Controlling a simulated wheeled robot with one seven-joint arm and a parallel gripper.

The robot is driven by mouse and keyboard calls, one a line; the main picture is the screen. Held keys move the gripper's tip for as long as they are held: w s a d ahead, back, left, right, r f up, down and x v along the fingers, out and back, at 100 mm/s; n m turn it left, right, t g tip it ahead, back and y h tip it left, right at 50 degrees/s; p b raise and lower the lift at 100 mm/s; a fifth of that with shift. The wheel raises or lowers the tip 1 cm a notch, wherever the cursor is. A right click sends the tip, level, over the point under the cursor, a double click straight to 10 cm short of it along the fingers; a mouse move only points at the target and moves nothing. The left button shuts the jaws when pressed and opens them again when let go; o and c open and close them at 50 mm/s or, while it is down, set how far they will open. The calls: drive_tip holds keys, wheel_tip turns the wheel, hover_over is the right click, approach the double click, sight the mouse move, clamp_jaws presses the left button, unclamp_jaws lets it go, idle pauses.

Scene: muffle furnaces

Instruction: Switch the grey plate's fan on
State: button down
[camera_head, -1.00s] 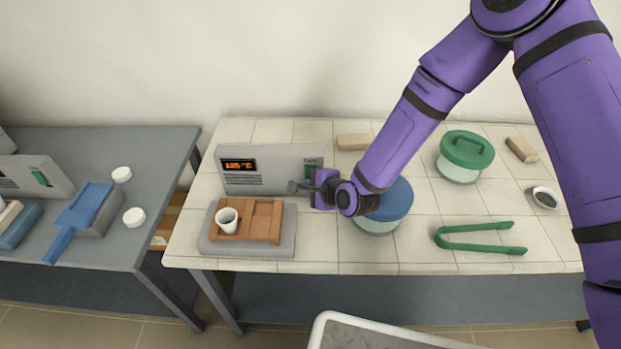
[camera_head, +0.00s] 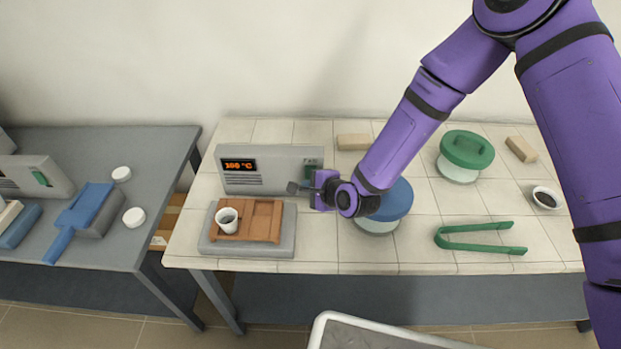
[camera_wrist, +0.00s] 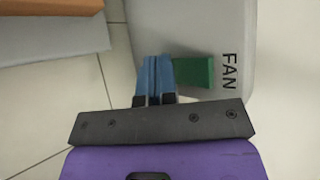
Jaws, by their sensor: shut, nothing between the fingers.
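The grey plate (camera_head: 285,246) lies at the left of the tiled table, with a brown wooden rack and a white cup on it. Behind it stands its grey control box (camera_head: 262,185) with a lit orange display (camera_head: 239,165). In the wrist view the box face (camera_wrist: 215,30) carries the word FAN beside a green switch (camera_wrist: 195,72). My gripper (camera_head: 295,188) is at the right end of the box. Its blue fingers (camera_wrist: 155,65) are together and empty, right beside the switch; I cannot tell whether they touch it.
A blue-lidded round container (camera_head: 390,205) stands close to my wrist. Green tongs (camera_head: 480,240), a green-lidded container (camera_head: 464,158) and a small dark-filled dish (camera_head: 544,198) are farther right. Another grey table (camera_head: 100,240) stands to the left.

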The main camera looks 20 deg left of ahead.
drive_tip(key=shift+s+d, duration=0.1)
drive_tip(key=shift+s, duration=0.25)
drive_tip(key=shift+s, duration=0.1)
drive_tip(key=shift+s+d+r, duration=0.1)
drive_tip(key=shift+s+d, duration=0.1)
drive_tip(key=shift+s, duration=0.55)
drive_tip(key=shift+s+d+r, duration=0.15)
drive_tip(key=shift+s, duration=0.65)
drive_tip(key=shift+s+d+r, duration=0.1)
drive_tip(key=shift+s+d, duration=0.1)
drive_tip(key=shift+s, duration=0.55)
